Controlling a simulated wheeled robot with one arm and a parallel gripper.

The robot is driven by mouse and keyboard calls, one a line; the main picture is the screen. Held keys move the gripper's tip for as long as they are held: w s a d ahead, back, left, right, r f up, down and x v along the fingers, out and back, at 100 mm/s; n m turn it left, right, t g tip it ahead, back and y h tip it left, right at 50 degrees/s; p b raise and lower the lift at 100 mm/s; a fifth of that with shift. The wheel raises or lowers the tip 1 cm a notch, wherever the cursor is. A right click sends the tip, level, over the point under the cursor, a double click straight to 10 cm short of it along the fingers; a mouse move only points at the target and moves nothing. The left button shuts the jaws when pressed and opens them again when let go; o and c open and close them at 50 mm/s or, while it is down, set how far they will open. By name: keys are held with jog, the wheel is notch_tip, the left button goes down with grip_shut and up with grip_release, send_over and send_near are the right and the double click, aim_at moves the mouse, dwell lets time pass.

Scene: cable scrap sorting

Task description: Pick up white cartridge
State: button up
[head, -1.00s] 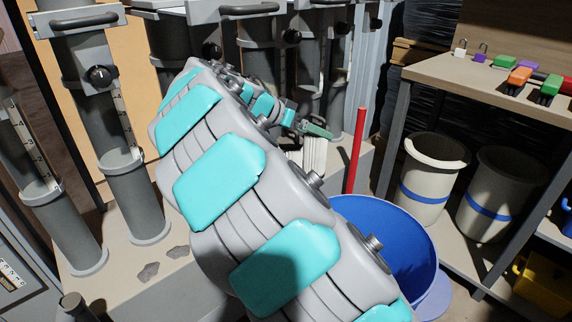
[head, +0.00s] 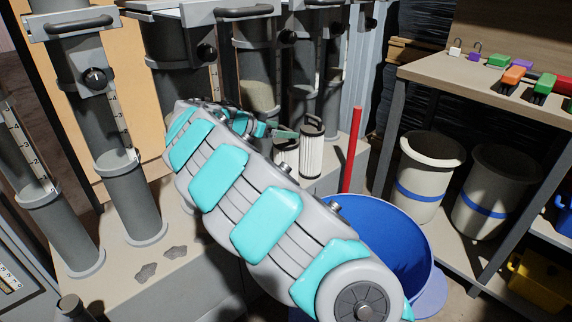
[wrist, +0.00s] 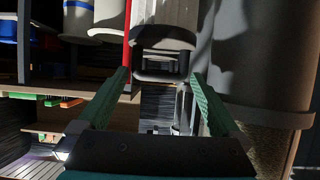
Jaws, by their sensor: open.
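The white cartridge (head: 312,153) is a pleated upright cylinder with a dark handle on top. In the head view it stands on the ledge beside the grey tubes. My gripper (head: 290,134) is just left of its upper part, small and partly hidden by my arm. In the wrist view, which looks turned over, the cartridge's pale body (wrist: 165,14) and dark handle (wrist: 162,60) show between the two green fingers. My gripper (wrist: 160,74) is open with nothing held. I cannot tell whether a finger touches the handle.
A red pole (head: 351,150) stands close to the right of the cartridge. A blue bin (head: 385,235) is below it. Several grey tubes (head: 255,90) stand behind. White buckets (head: 425,175) and a workbench (head: 440,72) with locks and coloured blocks are at the right.

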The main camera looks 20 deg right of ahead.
jog(key=x, duration=0.2)
jog(key=shift+d+f, duration=0.15)
jog(key=shift+d, duration=0.1)
grip_shut()
dwell(0.6)
